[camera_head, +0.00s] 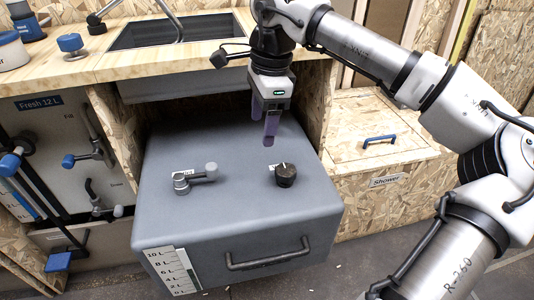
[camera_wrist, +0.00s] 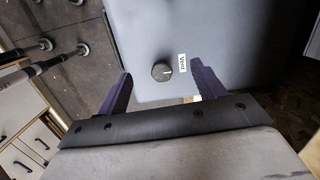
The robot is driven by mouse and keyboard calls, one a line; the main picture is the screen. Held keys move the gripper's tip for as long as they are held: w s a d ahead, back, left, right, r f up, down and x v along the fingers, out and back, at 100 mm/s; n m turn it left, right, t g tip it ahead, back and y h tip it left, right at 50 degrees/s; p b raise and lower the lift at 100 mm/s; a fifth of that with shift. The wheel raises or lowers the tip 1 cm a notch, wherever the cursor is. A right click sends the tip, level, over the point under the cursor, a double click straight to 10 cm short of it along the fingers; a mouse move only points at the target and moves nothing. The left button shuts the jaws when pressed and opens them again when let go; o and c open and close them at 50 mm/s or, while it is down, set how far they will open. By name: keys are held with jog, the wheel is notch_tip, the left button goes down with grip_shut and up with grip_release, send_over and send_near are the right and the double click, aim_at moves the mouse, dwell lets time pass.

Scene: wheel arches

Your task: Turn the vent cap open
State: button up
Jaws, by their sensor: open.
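The vent cap is a small dark round knob (camera_head: 286,174) with a white mark, on the right half of the top of a grey tank (camera_head: 235,215). In the wrist view the cap (camera_wrist: 161,71) lies beyond and between my fingertips, with a white "Vent" label (camera_wrist: 182,61) beside it. My gripper (camera_head: 268,143) points down above and behind the cap in the head view, apart from it. In the wrist view its two purple fingers (camera_wrist: 160,80) are spread open with nothing between them.
A grey lever fitting (camera_head: 196,178) stands on the tank top, left of the cap. A dark handle (camera_head: 268,258) is on the tank's front. The counter with a sink (camera_head: 170,32) is behind. A wooden box marked Shower (camera_head: 385,180) stands at the right.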

jog(key=h, duration=0.1)
send_over(284, 170)
jog(key=shift+m, duration=0.3)
notch_tip(284, 170, down, 13)
jog(key=b, duration=0.3)
jog(key=c, duration=1)
